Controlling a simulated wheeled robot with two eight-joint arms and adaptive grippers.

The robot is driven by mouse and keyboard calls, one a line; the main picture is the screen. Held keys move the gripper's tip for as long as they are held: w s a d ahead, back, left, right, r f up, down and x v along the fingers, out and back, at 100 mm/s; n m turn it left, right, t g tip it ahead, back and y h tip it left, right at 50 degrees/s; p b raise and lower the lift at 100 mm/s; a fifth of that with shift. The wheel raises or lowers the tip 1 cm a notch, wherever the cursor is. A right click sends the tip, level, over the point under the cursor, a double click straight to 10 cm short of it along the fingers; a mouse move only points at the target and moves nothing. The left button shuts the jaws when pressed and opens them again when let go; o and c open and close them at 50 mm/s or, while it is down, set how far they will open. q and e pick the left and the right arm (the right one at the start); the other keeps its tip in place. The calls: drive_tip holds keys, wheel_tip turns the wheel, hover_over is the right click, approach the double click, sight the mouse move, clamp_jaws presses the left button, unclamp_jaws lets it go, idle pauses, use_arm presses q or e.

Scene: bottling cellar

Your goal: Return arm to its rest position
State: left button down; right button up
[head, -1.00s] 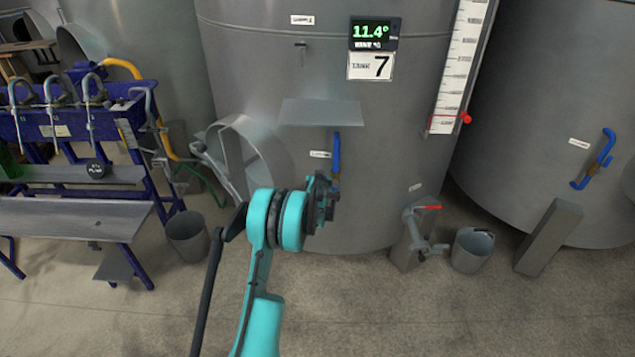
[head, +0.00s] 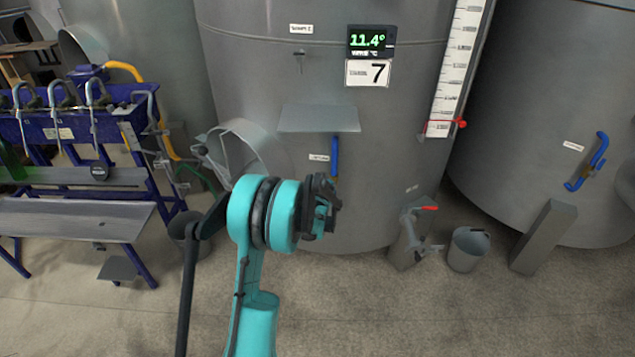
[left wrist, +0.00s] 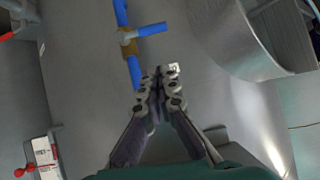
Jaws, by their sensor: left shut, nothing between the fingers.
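My left arm, teal and black, rises from the bottom middle of the head view in front of the tank (head: 235,75) marked 7. In that view its wrist is seen and the fingers are hidden. The left wrist view shows the left gripper (left wrist: 160,73) with its two fingertips together and nothing between them. It points toward the tank wall, close to a blue valve handle (left wrist: 134,70) in that picture; whether they touch cannot be told. The blue handle (head: 335,155) also shows in the head view, above and beyond the wrist. My right gripper is not in view.
A round manway (head: 262,150) protrudes from the tank left of the arm, with a small shelf (head: 318,118) above. A blue filling rack (head: 70,130) and a bucket (head: 176,226) stand at left. A tap (head: 408,240) and another bucket (head: 468,250) stand at right. Floor in front is clear.

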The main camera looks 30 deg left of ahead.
use_arm(q)
drive_tip(key=s+d+r+m+h, duration=0.1)
drive_tip(key=s+d+r, duration=0.5)
drive_tip(key=s+d, duration=0.15)
drive_tip(key=s+d+r+m+h, duration=0.1)
drive_tip(key=s+d+r+h, duration=0.1)
drive_tip(key=s+d+r, duration=0.5)
drive_tip(key=s+d+f+m+g+h, duration=0.1)
drive_tip(key=s+d+f+m, duration=0.1)
drive_tip(key=s+d, duration=0.5)
drive_tip(key=s+d+f+m+g+h, duration=0.1)
drive_tip(key=s+d+f+h, duration=0.1)
drive_tip(key=s+d, duration=0.6)
drive_tip(key=s, duration=0.6)
drive_tip(key=shift+m, duration=0.4)
drive_tip(key=shift+s, duration=0.1)
